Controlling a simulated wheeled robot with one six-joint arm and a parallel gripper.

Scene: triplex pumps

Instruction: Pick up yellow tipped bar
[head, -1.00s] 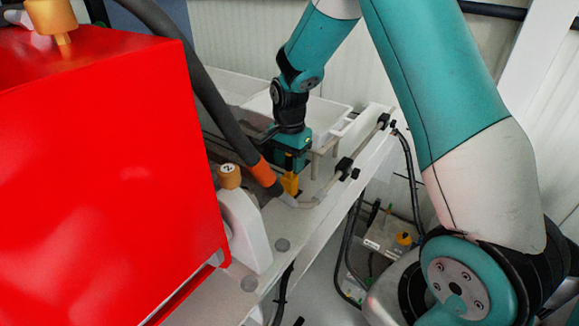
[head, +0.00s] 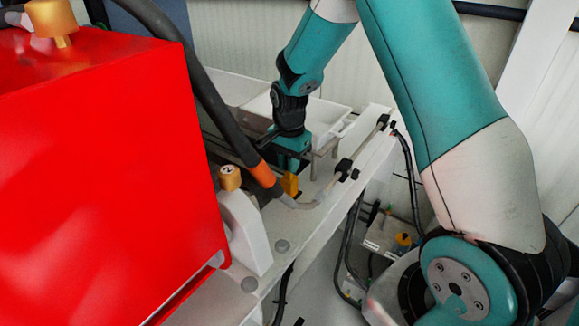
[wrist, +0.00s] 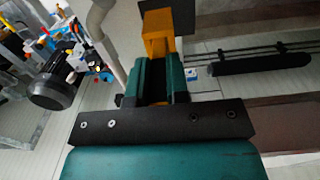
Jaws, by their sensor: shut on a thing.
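The yellow tipped bar shows as a yellow block (head: 290,184) below my gripper (head: 291,168) in the head view, above or against the white bench. In the wrist view the yellow piece (wrist: 159,44) sits between the two teal fingers of my gripper (wrist: 160,70), with a dark part at its top end. The fingers are shut on it. The rest of the bar is hidden, and I cannot tell whether it touches the bench.
A hose with an orange collar (head: 263,174) runs close left of the gripper. A large red box (head: 100,180) fills the left. A white tray (head: 335,112) lies behind the gripper, and a thin tube in black clamps (head: 343,168) runs along the bench on the right.

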